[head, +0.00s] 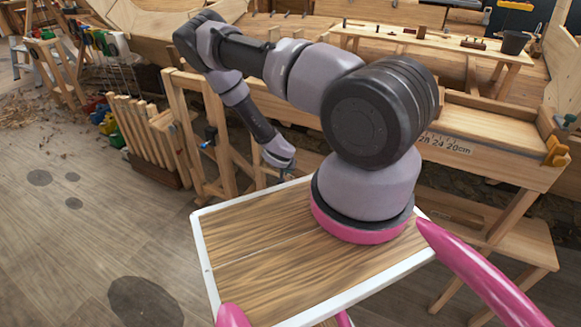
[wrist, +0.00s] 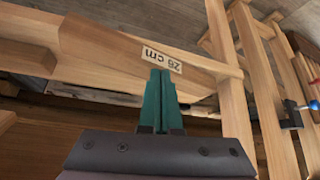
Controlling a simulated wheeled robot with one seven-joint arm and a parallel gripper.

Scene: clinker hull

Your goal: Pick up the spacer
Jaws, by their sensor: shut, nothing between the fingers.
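I cannot tell for sure which thing is the spacer. In the wrist view, a pale wooden board (wrist: 105,45) with a shaped edge carries an upside-down label (wrist: 161,60) that seems to read 25 cm. My gripper (wrist: 161,75) has its two green fingers together and empty, and their tips overlap the area just below the label in the picture. I cannot tell whether they touch the board. In the head view, my gripper (head: 287,174) points down beside the wooden frame, and its fingertips are small there.
A wooden frame of uprights (wrist: 262,95) stands right of my fingers, with a dark and blue clamp (wrist: 295,108) on it. A bench (head: 480,135) marked 28 24 20cm is at the right. Open floor (head: 90,225) lies at the left.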

